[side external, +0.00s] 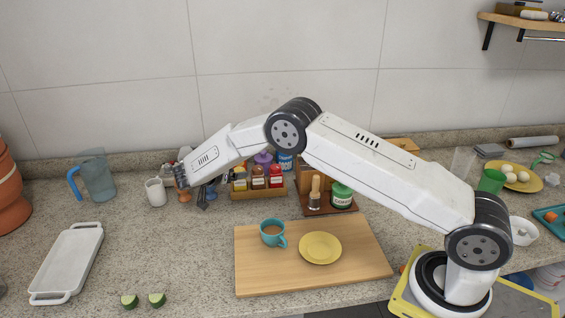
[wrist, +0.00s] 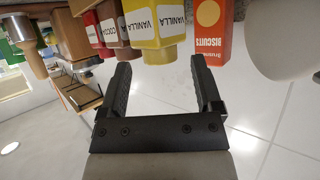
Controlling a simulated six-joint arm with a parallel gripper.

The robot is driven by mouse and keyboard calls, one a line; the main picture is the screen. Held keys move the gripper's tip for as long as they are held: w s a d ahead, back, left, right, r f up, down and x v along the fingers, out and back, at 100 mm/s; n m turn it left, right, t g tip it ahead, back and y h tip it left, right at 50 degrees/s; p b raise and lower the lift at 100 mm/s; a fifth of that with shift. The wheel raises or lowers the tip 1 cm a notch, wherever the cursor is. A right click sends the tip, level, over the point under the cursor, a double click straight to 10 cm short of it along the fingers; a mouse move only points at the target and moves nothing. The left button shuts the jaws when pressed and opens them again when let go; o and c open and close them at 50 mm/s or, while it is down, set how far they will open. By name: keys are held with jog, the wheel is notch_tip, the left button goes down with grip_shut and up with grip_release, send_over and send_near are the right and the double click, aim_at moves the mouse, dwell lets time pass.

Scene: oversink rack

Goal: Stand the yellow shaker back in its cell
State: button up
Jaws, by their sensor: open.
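The yellow shaker (side external: 240,179) with a vanilla label is at the left end of the wooden rack (side external: 262,194). It also shows in the wrist view (wrist: 166,35), which is upside down; its yellow cap points toward the picture's bottom. It looks upright, but its base is hidden, so I cannot tell how it sits in a cell. My gripper (side external: 193,190) is left of the rack, open and empty. In the wrist view my gripper (wrist: 162,75) has its two fingers spread, with the shaker beyond the fingertips, apart from them.
A biscuits box (wrist: 208,28) stands beside the yellow shaker in the wrist view. A white mug (side external: 156,192) and a blue jug (side external: 97,178) stand to the left.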

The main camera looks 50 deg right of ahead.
jog(key=v, duration=1.1)
jog(key=shift+a+r, duration=0.2)
jog(key=shift+a, duration=0.15)
jog(key=shift+s, duration=0.15)
jog(key=s+d+n+t+y, duration=0.1)
jog(key=s+d+n+y, duration=0.2)
jog(key=s+n+y, duration=0.9)
jog(key=s+n, duration=0.5)
jog(key=s, duration=1.3)
jog(key=shift+t+y, duration=0.4)
